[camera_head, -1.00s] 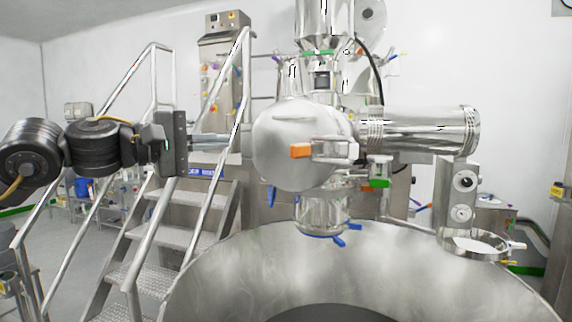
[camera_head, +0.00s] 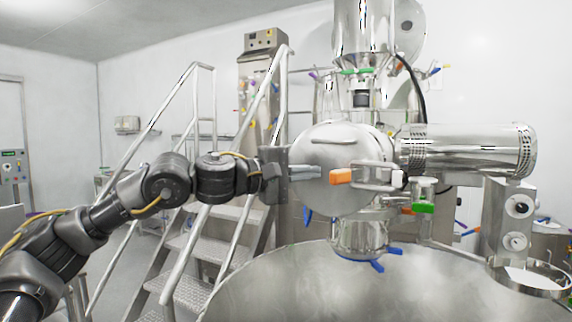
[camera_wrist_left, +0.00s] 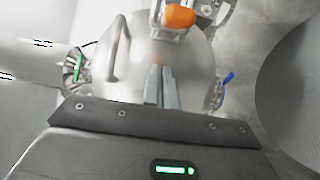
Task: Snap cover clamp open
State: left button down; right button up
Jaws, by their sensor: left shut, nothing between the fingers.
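The round steel cover (camera_head: 335,150) faces me on the machine. Its clamp (camera_head: 375,175) is a steel bracket with an orange handle tip (camera_head: 341,176) pointing left across the cover's front. My left gripper (camera_head: 318,172) is shut and empty, its fingertips just left of the orange tip. In the left wrist view the shut fingers (camera_wrist_left: 162,88) point toward the cover (camera_wrist_left: 140,65), and the orange tip (camera_wrist_left: 180,17) is ahead of them at the top. A gap shows between fingers and tip there. My right gripper is out of view.
A large steel bowl (camera_head: 330,280) spreads below the cover. Metal stairs with handrails (camera_head: 150,133) stand behind my left arm. A horizontal steel cylinder (camera_head: 470,150) extends right of the clamp. Blue levers (camera_head: 377,265) and a green handle (camera_head: 422,207) sit below.

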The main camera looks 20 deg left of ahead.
aim_at(347, 176)
pick_arm(q)
jog(key=s+d, duration=0.1)
jog(key=s+d+p, duration=0.1)
jog(key=d, duration=0.1)
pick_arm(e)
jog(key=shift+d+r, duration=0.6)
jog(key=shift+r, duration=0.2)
pick_arm(q)
jog(key=shift+s+d, duration=0.1)
jog(key=shift+d, duration=0.05)
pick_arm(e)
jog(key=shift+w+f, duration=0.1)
